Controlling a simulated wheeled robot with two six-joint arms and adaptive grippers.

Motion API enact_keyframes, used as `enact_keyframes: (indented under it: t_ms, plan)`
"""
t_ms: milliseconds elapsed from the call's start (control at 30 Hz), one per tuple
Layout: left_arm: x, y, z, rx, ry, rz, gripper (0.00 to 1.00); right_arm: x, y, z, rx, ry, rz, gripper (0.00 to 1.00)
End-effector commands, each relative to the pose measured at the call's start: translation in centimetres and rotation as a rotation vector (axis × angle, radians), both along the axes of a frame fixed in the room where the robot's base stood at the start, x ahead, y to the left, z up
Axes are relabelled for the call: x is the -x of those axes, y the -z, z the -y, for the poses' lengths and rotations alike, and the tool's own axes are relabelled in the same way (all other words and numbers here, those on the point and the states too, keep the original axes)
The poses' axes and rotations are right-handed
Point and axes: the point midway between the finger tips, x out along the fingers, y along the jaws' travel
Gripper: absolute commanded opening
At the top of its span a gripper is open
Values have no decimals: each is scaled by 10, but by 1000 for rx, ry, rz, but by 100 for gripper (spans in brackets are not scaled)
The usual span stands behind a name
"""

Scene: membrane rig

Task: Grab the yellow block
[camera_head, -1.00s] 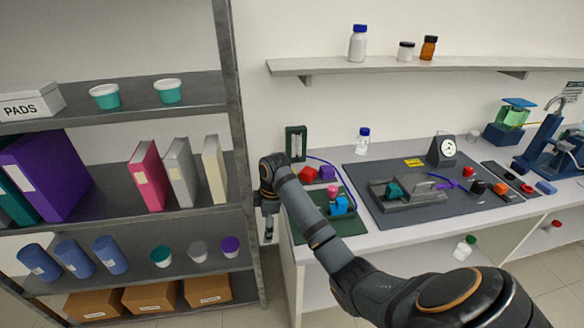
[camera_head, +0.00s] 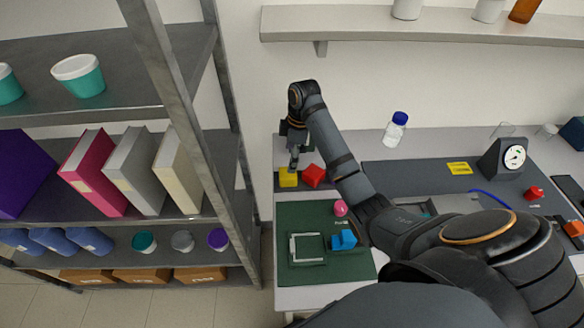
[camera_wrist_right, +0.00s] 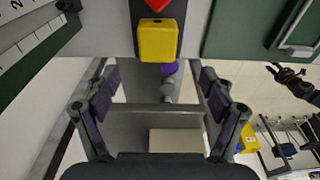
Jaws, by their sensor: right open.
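The yellow block (camera_head: 288,178) sits on the worktop near its left edge, left of the red block (camera_head: 313,176). My right gripper (camera_head: 295,160) is just above and behind it in the head view. In the right wrist view the yellow block (camera_wrist_right: 157,41) lies ahead of the open fingers (camera_wrist_right: 156,80), roughly centred between them and beyond the tips. Nothing is between the fingers. A small dark shape at the right of the wrist view looks like my left gripper (camera_wrist_right: 292,77); its jaws are too small to read.
A green mat (camera_head: 290,216) with a white frame, a blue block (camera_head: 343,240) and a pink knob (camera_head: 340,207) lies in front. The metal shelf (camera_head: 165,75) stands close on the left, across a gap. A blue-capped bottle (camera_head: 395,130) stands behind on the worktop.

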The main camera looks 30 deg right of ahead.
Motion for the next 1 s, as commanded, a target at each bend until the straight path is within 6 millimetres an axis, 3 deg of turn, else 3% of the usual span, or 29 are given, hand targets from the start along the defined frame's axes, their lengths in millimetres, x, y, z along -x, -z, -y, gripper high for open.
enact_keyframes:
  t_ms: [100,233,367,467,600,800,1000]
  plan:
    - [19,-7,-10,-12,2,-30,40,0,17,-3,-2,0,-7,83]
    - [30,-11,-16,-20,5,-45,40,-2,39,-5,-2,0,-5,83]
    - [24,-12,-12,-15,4,-36,40,-3,49,-6,0,1,-1,83]
    - [8,-13,-1,-1,0,-13,40,-3,51,-6,1,1,-3,83]
    - [-6,-27,7,9,-2,11,40,-6,67,-4,-1,1,-7,83]
    - [5,-33,-1,-1,0,-6,40,-9,98,-5,0,1,-4,83]
    - [12,-31,-3,-4,0,-18,40,-10,102,-6,1,0,0,83]
